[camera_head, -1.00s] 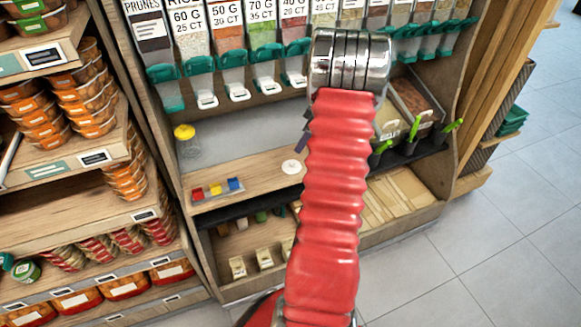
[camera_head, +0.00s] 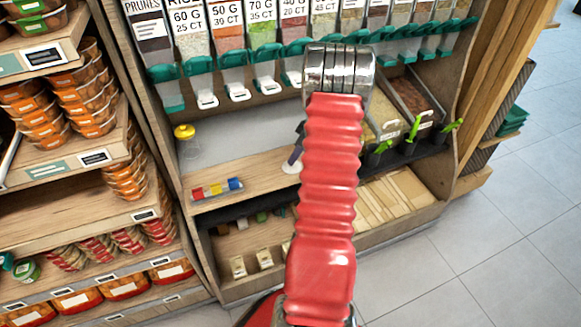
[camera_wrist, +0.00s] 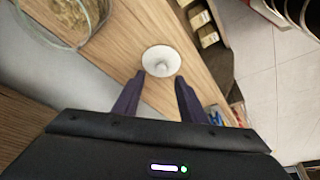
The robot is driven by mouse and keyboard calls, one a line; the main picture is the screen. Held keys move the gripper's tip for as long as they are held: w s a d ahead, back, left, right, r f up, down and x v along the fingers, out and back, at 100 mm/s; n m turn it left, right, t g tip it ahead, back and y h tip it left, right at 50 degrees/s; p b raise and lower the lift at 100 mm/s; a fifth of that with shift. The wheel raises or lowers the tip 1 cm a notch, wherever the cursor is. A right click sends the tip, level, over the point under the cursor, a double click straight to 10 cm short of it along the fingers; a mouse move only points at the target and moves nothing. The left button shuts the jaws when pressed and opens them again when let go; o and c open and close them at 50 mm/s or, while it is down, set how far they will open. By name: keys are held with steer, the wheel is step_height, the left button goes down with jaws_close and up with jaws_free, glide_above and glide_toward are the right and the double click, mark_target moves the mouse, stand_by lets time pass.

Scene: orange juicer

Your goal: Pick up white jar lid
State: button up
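The white jar lid (camera_wrist: 161,61) is a round disc with a small knob, lying on the wooden shelf. In the wrist view it sits just beyond the fingertips, between their lines. My gripper (camera_wrist: 160,77) is open, with two dark fingers apart and nothing between them. In the head view a sliver of the lid (camera_head: 289,167) shows beside a dark finger of my gripper (camera_head: 296,152); my red arm hides the rest.
A glass jar (camera_wrist: 66,20) stands close to the lid in the wrist view. A jar with a yellow lid (camera_head: 185,132) and a small tray of red, yellow and blue items (camera_head: 216,189) are on the shelf. Dispensers (camera_head: 234,75) hang above.

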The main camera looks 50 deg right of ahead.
steer(key=shift+x, duration=1.95)
steer(key=shift+s, duration=0.1)
steer(key=shift+c, duration=0.4)
jaws_close()
